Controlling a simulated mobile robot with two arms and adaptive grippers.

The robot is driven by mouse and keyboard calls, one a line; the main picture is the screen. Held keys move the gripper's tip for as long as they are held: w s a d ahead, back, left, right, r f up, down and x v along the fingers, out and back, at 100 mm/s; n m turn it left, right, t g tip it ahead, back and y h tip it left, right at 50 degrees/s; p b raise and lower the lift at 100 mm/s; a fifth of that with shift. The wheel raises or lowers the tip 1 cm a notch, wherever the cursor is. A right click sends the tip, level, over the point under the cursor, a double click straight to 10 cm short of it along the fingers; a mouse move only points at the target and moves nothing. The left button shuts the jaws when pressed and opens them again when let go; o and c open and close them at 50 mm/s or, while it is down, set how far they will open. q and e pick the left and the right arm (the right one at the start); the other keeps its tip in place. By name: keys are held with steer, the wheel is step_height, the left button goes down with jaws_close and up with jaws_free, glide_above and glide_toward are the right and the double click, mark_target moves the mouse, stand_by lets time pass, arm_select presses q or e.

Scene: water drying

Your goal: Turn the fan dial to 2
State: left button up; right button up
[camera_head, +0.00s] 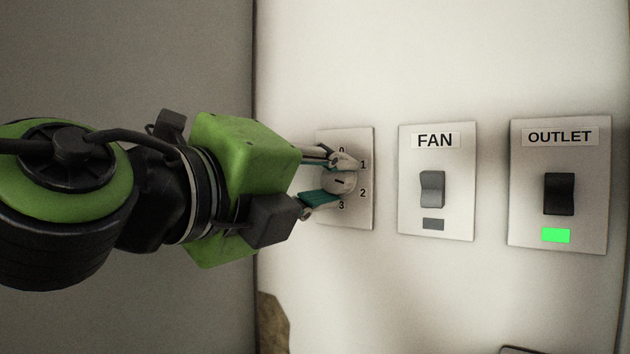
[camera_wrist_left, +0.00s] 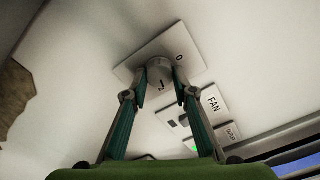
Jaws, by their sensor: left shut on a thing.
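The fan dial (camera_head: 343,182) is a round pale knob on a white wall plate (camera_head: 364,215) marked 0, 1, 2 and 3. My left gripper (camera_head: 335,180) reaches it from the left, with one finger above the knob and one below, shut on it. In the left wrist view the dial (camera_wrist_left: 160,72) sits between the two fingertips of my left gripper (camera_wrist_left: 160,92). A short dark mark shows on the knob face; the gripper partly hides it, and I cannot tell which number it points to. My right gripper is not in view.
Right of the dial are a FAN switch plate (camera_head: 437,215) with a grey rocker and unlit indicator, and an OUTLET switch plate (camera_head: 590,215) with a black rocker and lit green indicator. A brown object (camera_head: 271,325) shows low on the wall. The wall above is clear.

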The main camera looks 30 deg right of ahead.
arm_select(q)
steer(key=shift+f+m, duration=0.15)
steer(key=shift+m, duration=1.35)
steer(key=o, duration=1.1)
steer(key=shift+s+a, duration=0.2)
steer(key=shift+a, duration=0.3)
steer(key=shift+v, duration=5.45)
